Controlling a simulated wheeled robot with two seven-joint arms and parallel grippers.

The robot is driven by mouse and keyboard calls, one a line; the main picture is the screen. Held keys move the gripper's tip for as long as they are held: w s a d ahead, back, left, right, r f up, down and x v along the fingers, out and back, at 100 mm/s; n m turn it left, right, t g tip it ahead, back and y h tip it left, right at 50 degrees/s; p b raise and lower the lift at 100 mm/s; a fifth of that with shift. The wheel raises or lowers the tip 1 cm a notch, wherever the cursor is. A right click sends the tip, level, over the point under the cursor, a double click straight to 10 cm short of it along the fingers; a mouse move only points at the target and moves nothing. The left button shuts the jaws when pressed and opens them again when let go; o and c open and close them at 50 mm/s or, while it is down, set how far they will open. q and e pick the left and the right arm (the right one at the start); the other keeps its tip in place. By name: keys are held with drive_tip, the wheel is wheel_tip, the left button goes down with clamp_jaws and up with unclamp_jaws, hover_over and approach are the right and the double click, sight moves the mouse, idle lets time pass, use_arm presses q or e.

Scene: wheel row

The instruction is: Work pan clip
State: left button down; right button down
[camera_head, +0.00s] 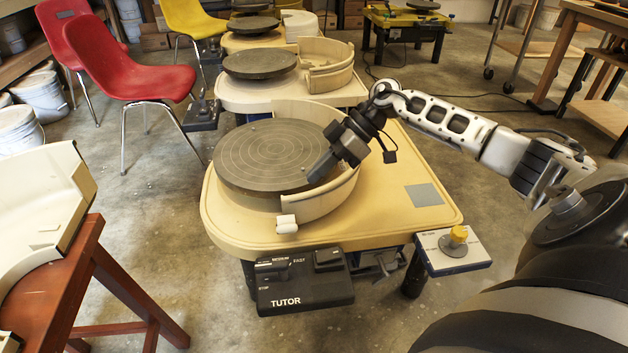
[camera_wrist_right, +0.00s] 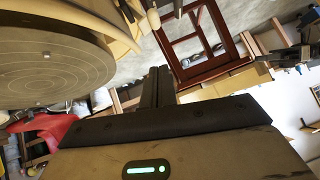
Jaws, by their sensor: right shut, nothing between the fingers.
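The grey round wheel head (camera_head: 255,160) sits inside a beige splash pan (camera_head: 325,201) on the nearest potter's wheel. A small whitish clip (camera_head: 287,223) sits at the pan's front end. In the right wrist view a pale piece at the pan's edge (camera_wrist_right: 153,18) looks like the same clip. My right gripper (camera_head: 315,174) is shut and empty, over the right side of the wheel head near the pan wall and apart from the clip. Its closed fingers (camera_wrist_right: 158,86) show in the wrist view. My left gripper is out of view.
A black TUTOR pedal box (camera_head: 305,284) hangs at the wheel's front edge. A cream pan-like piece (camera_head: 45,200) rests on a reddish wooden stand (camera_head: 85,270) at left. Red chairs (camera_head: 120,65) and more wheels stand behind.

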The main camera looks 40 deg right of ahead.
drive_tip(key=b, duration=0.3)
hover_over(282, 226)
drive_tip(key=d, duration=0.3)
wheel_tip(282, 226, down, 6)
drive_tip(key=shift+s+r, duration=0.1)
drive_tip(key=shift+r, duration=0.1)
drive_tip(key=shift+s+f+b, duration=0.25)
drive_tip(key=shift+f+b, duration=0.2)
drive_tip(key=shift+f, duration=0.8)
drive_tip(key=shift+a+f, duration=0.1)
drive_tip(key=shift+f, duration=0.35)
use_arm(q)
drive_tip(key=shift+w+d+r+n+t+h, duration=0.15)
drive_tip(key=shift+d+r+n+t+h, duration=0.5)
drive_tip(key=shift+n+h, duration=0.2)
use_arm(e)
drive_tip(key=shift+s, duration=0.1)
